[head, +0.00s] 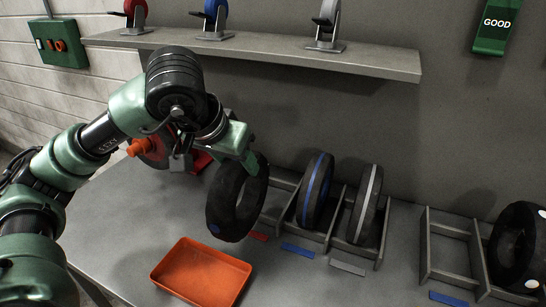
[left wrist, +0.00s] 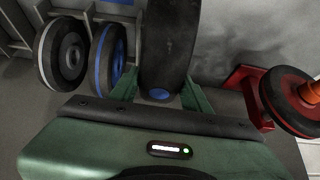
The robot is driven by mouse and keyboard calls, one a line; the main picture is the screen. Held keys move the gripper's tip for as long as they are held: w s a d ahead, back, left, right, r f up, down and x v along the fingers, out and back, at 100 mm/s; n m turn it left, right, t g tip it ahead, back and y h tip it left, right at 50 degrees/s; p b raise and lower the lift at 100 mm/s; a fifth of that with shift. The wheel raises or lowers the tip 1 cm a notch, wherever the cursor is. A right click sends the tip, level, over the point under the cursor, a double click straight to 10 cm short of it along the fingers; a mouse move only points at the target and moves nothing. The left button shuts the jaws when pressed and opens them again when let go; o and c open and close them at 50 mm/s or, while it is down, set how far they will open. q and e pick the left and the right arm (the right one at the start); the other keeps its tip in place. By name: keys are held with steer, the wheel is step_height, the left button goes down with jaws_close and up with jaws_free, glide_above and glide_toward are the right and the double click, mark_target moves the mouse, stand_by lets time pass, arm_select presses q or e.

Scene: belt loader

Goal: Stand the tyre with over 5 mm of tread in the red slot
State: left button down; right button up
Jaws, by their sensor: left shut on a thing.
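My left gripper (head: 240,148) is shut on a plain black tyre (head: 228,205) with a blue spot, holding it upright by its upper rim. The same tyre shows in the left wrist view (left wrist: 167,45) between the green fingers. It hangs just left of and in front of the red slot, whose red label (head: 259,236) lies at the front of the rack (head: 284,180). The held tyre partly hides that slot; I see no tyre in its visible part. Whether the tyre's bottom touches the table cannot be told. My right gripper is not in view.
A blue-striped tyre (head: 315,190) and a white-striped tyre (head: 365,205) stand in the neighbouring slots. An orange tray (head: 200,272) lies in front. A red stand with a wheel (left wrist: 290,103) is nearby. A second rack (head: 452,229) and a white-spotted tyre (head: 518,245) are at right.

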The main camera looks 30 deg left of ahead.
arm_select(q)
steer(key=w+p, duration=0.4)
steer(key=w, duration=1.1)
step_height(320, 180, down, 7)
steer(key=w+p, duration=0.1)
steer(key=p, duration=0.1)
steer(key=shift+w+a, duration=0.25)
steer(key=shift+a, duration=0.2)
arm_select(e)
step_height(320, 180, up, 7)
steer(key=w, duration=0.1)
arm_select(q)
steer(key=shift+f, duration=0.1)
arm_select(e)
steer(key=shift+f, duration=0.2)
arm_select(q)
steer(key=c, duration=1.1)
jaws_free()
steer(key=shift+f, duration=0.15)
steer(key=o, duration=0.4)
steer(key=shift+s, duration=0.1)
steer(key=shift+r, duration=0.2)
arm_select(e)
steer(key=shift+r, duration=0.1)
